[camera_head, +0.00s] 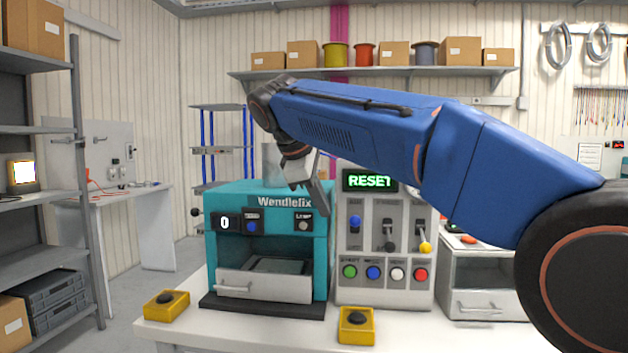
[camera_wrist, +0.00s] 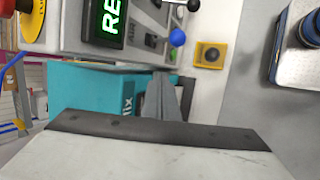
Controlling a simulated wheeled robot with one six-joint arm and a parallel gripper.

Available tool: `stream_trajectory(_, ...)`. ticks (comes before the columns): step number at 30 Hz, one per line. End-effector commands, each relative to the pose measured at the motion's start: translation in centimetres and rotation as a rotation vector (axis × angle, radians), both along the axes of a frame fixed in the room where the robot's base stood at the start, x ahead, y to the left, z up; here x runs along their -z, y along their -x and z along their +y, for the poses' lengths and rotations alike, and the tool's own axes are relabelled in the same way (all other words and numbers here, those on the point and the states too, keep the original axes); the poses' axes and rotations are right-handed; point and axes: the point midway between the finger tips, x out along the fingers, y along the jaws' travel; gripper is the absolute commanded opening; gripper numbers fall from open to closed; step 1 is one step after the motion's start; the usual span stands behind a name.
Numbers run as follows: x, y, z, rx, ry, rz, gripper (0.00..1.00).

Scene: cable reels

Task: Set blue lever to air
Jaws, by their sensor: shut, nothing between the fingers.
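The blue lever (camera_head: 355,222) is the leftmost of three levers on the grey control panel (camera_head: 343,285). My gripper (camera_head: 320,198) is shut and empty, left of the panel and in front of the teal Wendlefix machine's top. Its grey fingertips also show in the wrist view (camera_wrist: 162,95), apart from the knob.
Beside the blue lever are a black lever (camera_head: 388,235) and a yellow lever (camera_head: 425,246). Several coloured buttons sit below them. A green RESET display (camera_head: 369,181) is above. The teal machine (camera_head: 225,260) stands left.

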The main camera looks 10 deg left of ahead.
Motion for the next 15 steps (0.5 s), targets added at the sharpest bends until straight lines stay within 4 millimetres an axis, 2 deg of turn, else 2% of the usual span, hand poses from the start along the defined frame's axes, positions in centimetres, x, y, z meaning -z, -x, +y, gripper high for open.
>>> stream_trajectory(7, -3.5, -0.4, 1.0, 0.000, -0.002, -0.003, 0.00)
stream_trajectory(15, -5.5, -0.6, 1.6, 0.000, -0.001, 0.000, 0.00)
